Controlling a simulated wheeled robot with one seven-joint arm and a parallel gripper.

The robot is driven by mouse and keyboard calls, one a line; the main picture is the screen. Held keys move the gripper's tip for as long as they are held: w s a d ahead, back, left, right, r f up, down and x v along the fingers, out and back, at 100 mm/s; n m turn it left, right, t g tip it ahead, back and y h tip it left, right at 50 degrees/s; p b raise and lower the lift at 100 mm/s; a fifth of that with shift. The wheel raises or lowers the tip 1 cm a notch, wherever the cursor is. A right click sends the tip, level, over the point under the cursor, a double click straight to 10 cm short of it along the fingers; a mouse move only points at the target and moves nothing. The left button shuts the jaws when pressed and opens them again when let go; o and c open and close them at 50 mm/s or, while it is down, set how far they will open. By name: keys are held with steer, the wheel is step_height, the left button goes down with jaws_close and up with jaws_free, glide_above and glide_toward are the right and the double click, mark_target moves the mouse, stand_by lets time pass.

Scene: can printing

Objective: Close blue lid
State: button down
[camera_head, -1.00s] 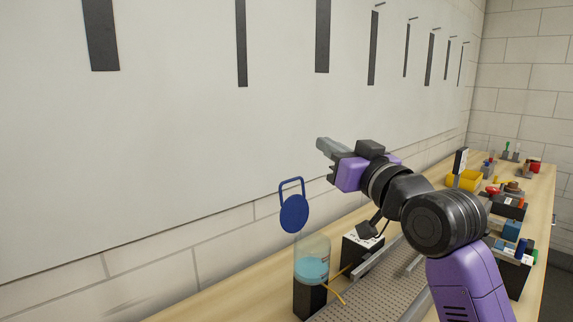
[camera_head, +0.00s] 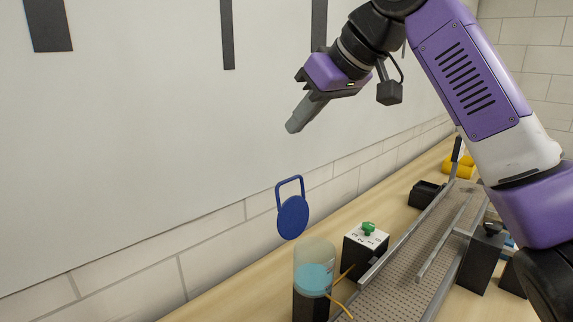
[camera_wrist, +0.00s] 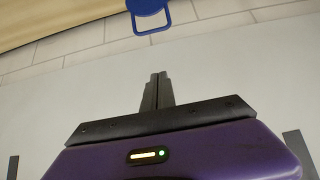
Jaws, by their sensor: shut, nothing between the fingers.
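The blue lid (camera_head: 293,217) is a round disc with a loop handle on top. It stands open, upright above the back of a clear cylinder (camera_head: 315,257) with light blue liquid inside, on a black base. My gripper (camera_head: 296,125) is above the lid, in front of the white wall panel, with its fingers together and pointing down and left. It is apart from the lid and holds nothing. In the wrist view the shut fingertips (camera_wrist: 158,78) point toward the lid's handle (camera_wrist: 151,22); only part of the lid shows at the top edge.
A box with a green knob (camera_head: 368,228) stands just right of the cylinder. A yellow-orange lever (camera_head: 341,305) sticks out near the cylinder's base. A perforated metal conveyor (camera_head: 420,255) with rails runs to the right. The wall is close behind the lid.

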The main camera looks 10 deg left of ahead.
mark_target(290, 179)
steer(key=d+f+p+x, duration=0.1)
steer(key=x, duration=0.9)
steer(key=shift+s+d+f+p, duration=0.15)
steer(key=shift+s+d+f, duration=0.15)
steer(key=shift+s+d, duration=0.35)
steer(key=shift+s+d+f+p, duration=0.15)
steer(key=shift+s+d+f, duration=0.15)
steer(key=shift+s+d, duration=0.3)
steer(key=shift+s+d, duration=0.1)
steer(key=shift+s, duration=0.05)
